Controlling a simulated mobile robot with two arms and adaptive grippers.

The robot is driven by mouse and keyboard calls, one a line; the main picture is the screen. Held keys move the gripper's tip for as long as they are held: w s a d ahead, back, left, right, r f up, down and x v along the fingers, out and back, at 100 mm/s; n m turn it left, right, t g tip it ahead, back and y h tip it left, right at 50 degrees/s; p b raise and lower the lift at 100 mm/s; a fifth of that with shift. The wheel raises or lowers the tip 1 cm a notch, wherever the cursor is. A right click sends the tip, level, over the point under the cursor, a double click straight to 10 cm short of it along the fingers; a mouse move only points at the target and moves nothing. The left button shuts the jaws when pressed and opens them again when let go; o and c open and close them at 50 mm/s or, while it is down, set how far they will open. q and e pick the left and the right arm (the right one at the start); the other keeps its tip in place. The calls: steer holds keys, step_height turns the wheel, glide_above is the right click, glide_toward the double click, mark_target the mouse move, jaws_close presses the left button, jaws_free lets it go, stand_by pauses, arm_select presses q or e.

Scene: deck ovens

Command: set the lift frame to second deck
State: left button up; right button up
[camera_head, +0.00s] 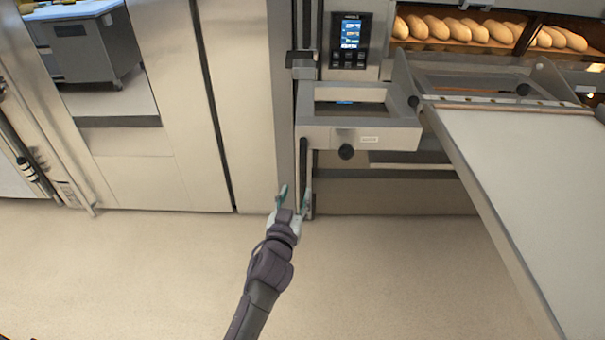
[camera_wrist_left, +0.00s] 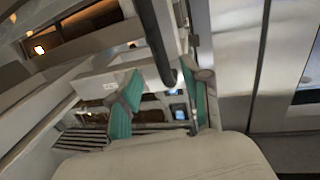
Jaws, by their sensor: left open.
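My left gripper (camera_head: 294,196) is open and empty, low in front of the frame's left post. In the left wrist view the teal fingers (camera_wrist_left: 163,100) are spread, and a dark bar (camera_wrist_left: 153,38) appears between or just beyond them. I cannot tell whether they touch it. My right gripper is not in view.
A long pale loader board (camera_head: 535,165) slopes out at the right. Loaves (camera_head: 470,30) sit in a lit deck above, beside a control panel (camera_head: 350,38). Steel cabinet panels (camera_head: 180,100) stand at the left. The floor (camera_head: 400,280) in front is clear.

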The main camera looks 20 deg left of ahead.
mark_target(302, 177)
arm_select(q)
steer(key=w, duration=0.8)
steer(key=shift+w+a+f, duration=0.1)
steer(key=shift+w+a, duration=0.2)
steer(key=shift+a, duration=0.05)
jaws_close()
